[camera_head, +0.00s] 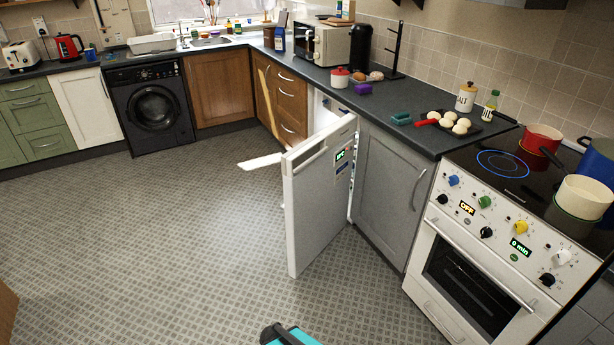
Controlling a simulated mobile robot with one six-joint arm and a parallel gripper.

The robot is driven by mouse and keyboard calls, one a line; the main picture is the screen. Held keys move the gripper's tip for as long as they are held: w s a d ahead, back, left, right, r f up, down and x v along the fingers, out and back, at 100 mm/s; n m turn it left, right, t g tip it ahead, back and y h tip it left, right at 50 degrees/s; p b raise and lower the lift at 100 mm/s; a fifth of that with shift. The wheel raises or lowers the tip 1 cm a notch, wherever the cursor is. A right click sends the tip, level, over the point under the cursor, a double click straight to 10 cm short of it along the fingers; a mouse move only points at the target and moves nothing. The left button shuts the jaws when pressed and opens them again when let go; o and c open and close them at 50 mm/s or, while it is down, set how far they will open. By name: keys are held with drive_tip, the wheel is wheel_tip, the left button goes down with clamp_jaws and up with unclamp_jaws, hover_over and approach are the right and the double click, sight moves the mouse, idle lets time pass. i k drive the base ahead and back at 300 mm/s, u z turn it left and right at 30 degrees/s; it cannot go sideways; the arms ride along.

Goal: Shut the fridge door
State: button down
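The fridge door (318,205) is white and stands wide open, swung out from under the counter into the room. The fridge opening (322,108) shows only as a narrow pale strip behind the door; most of the inside is hidden. A teal and black part of my body shows at the bottom edge. No gripper fingers are visible.
A grey cabinet (388,195) and a white cooker (490,255) stand right of the door. Pans and a tray of eggs (454,122) rest above. The patterned floor (170,240) is clear at left and in front, with sunlight patches near the door.

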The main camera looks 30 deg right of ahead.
sight(317, 174)
drive_tip(key=z, duration=0.05)
drive_tip(key=i, duration=1)
drive_tip(key=u, duration=0.05)
